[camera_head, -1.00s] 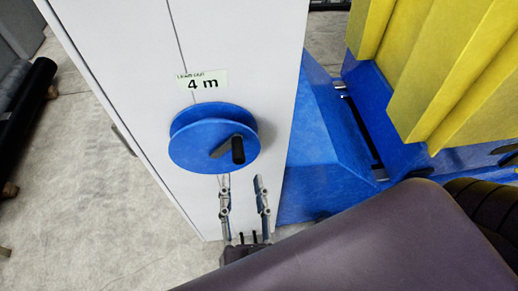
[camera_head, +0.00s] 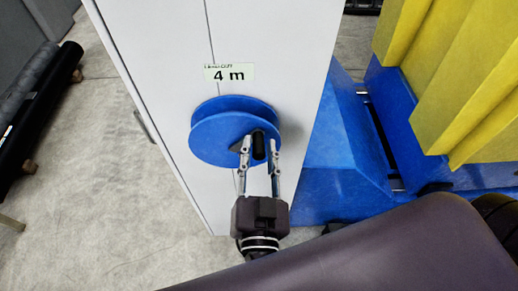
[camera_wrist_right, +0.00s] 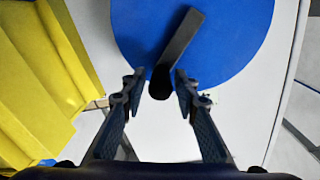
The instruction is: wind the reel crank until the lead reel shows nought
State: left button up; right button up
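The lead reel (camera_head: 215,137) is a blue disc on the front of a white cabinet. Its crank has a short grey arm and a black handle (camera_head: 258,146) at the right of the disc. The label (camera_head: 229,73) above the reel reads "4 m". My right gripper (camera_head: 259,150) is at the crank handle, with its two fingers apart on either side of it. In the right wrist view, the open fingertips (camera_wrist_right: 158,84) flank the black handle (camera_wrist_right: 160,84), with a gap on both sides. My left gripper is not in view.
The white cabinet (camera_head: 285,45) carries the reel. A blue machine frame (camera_head: 345,150) with yellow ribbed covers (camera_head: 462,90) stands close on the right. A black roll (camera_head: 35,115) lies on the floor at left. Grey floor between roll and cabinet is clear.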

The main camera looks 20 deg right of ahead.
grip_shut()
jog(key=shift+d, duration=0.1)
jog(key=shift+s+d+f+m+p, duration=0.1)
jog(key=shift+d+f+m+p, duration=0.1)
jog(key=shift+m+p, duration=0.25)
jog(key=shift+d+f+m, duration=0.25)
jog(key=shift+f+m, duration=0.15)
jog(key=shift+m, duration=0.25)
jog(key=shift+s+d+f+m+p, duration=0.15)
jog(key=shift+d+f+m+p, duration=0.2)
jog(key=shift+f+m, duration=0.55)
jog(key=shift+s+d+f+m, duration=0.15)
jog(key=shift+f+m, duration=0.2)
jog(key=shift+m, duration=0.4)
jog(key=shift+w+d+f+m, duration=0.1)
jog(key=shift+f+m, duration=0.2)
jog(key=shift+m, duration=0.45)
